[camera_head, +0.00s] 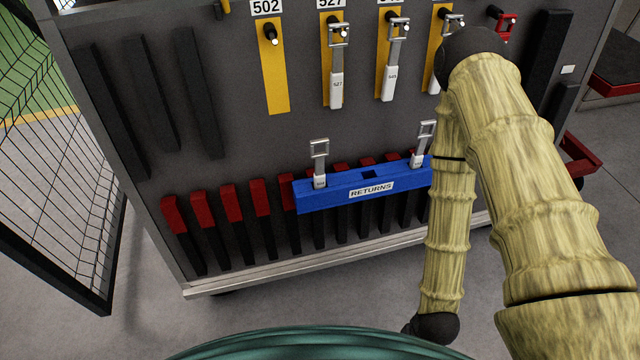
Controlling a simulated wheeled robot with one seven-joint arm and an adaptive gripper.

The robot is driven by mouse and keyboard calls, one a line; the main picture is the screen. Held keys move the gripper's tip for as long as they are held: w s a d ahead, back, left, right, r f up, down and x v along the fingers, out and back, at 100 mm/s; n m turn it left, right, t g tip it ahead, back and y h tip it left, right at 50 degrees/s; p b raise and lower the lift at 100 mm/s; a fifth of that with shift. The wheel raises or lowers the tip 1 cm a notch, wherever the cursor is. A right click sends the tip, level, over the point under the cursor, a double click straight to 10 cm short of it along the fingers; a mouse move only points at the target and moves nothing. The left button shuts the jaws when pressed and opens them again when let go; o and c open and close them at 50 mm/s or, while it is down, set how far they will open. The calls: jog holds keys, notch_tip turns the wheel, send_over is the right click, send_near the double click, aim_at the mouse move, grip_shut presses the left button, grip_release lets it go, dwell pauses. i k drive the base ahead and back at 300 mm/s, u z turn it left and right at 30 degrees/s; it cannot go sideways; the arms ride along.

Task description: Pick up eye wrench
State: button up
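Wrench-like tools with a metal eye at the top and a white tagged body hang on the grey board. One hangs under the 527 label (337,85), and another hangs to its right (391,82). A third (436,82) is partly hidden behind my arm. Two similar tools stand in the blue RETURNS tray, at its left (319,160) and right (424,143). I cannot tell which one is the eye wrench. My arm bends down on the right to a dark joint near the bottom; its gripper fingers are not visible.
The blue RETURNS tray (340,194) sits in front of a row of red-topped black bars (232,203). The hook under 502 (271,35) is empty. A wire-mesh panel (50,150) stands at the left. Bare floor (160,295) shows at lower left.

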aim_at(319, 175)
jog(key=z, duration=0.3)
jog(key=k, duration=1.15)
jog(key=u, duration=1.25)
